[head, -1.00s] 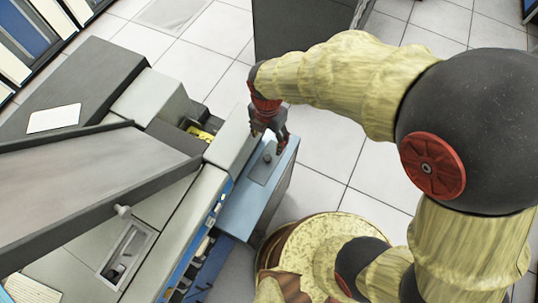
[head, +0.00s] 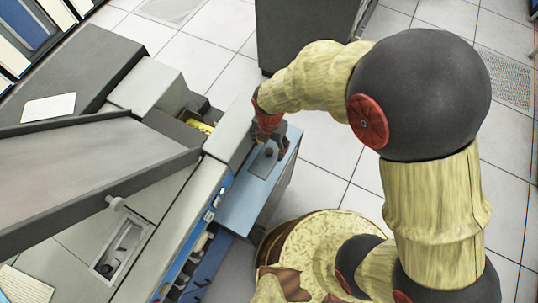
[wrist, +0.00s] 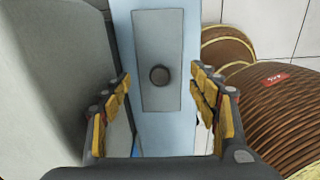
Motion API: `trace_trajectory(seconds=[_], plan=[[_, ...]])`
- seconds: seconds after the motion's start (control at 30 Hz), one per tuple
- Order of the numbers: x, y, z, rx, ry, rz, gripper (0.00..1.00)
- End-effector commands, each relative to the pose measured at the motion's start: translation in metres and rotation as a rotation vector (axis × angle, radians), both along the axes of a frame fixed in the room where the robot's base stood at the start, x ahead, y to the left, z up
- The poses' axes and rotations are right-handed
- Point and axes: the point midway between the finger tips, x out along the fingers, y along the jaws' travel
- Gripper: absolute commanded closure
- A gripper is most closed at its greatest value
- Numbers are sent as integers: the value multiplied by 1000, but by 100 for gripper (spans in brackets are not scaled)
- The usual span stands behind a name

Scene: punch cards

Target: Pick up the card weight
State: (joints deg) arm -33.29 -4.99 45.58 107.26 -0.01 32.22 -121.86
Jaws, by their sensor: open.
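The card weight (head: 262,162) is a flat grey plate with a small dark round knob. It lies on a light blue ledge (head: 239,206) on the right side of the machine. In the wrist view the card weight (wrist: 158,35) is upper centre, its knob between the lines of my two fingers. My gripper (head: 269,136) is above the ledge, close to the plate's far end. In the wrist view my gripper (wrist: 165,95) is open, its yellow-padded fingers apart on either side of the ledge, with nothing between them touching the plate.
The grey machine body (head: 229,133) rises beside the ledge on the left, close to my gripper. A sloping grey tray (head: 90,175) lies further left. A dark cabinet (head: 305,35) stands beyond. Tiled floor (head: 330,130) is clear to the right.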

Motion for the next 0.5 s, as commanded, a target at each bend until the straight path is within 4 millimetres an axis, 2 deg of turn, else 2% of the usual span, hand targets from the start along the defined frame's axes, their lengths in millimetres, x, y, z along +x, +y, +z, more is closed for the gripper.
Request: trace_trajectory(seconds=[0.03,0.2,0.5], plan=[[0,0,-13,0,1,0,39],[0,0,-36,0,0,0,39],[1,0,-43,0,-1,0,39]])
